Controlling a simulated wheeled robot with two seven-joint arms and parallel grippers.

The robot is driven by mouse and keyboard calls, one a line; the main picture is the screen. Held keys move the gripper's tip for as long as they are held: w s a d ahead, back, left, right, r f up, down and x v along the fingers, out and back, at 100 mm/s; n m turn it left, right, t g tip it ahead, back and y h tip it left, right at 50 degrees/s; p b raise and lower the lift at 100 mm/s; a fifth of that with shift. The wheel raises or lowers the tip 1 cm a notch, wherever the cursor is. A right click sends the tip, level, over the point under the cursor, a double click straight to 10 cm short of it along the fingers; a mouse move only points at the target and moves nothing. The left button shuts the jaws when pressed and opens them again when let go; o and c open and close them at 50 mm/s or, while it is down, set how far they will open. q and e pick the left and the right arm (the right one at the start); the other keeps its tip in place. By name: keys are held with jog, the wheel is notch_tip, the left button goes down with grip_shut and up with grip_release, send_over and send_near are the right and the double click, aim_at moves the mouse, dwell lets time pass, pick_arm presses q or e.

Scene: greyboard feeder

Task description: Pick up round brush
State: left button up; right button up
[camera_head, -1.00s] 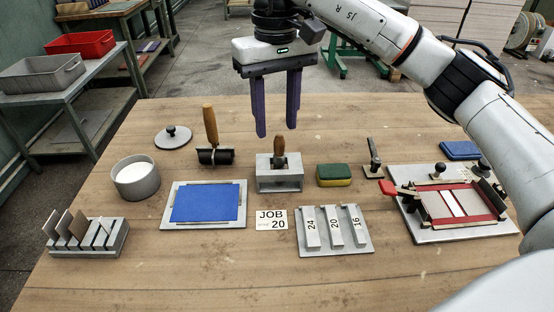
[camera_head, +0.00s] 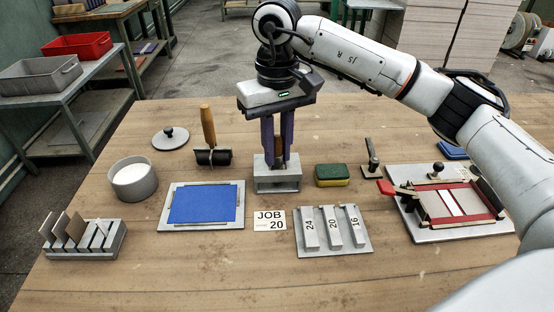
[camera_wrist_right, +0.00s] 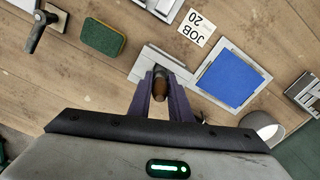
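The round brush (camera_head: 278,146) stands upright in a grey metal block holder (camera_head: 278,185) near the middle of the table. Its wooden handle shows between the fingers; its lower end is hidden in the holder. My right gripper (camera_head: 278,160) points down over the holder with its purple fingers on either side of the handle, and appears shut on it. In the right wrist view the brush handle (camera_wrist_right: 160,88) sits between the two fingertips (camera_wrist_right: 159,76). My left gripper is not in view.
A green and yellow sponge (camera_head: 331,175) is close on the right. A blue pad (camera_head: 203,204), a JOB 20 card (camera_head: 269,220) and a plate of numbered bars (camera_head: 333,231) lie in front.

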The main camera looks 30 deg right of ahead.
grip_shut()
jog(key=shift+r, duration=0.15)
notch_tip(320, 180, up, 10)
jog(key=shift+f+p, duration=0.1)
jog(key=shift+p, duration=0.55)
dwell(1.4)
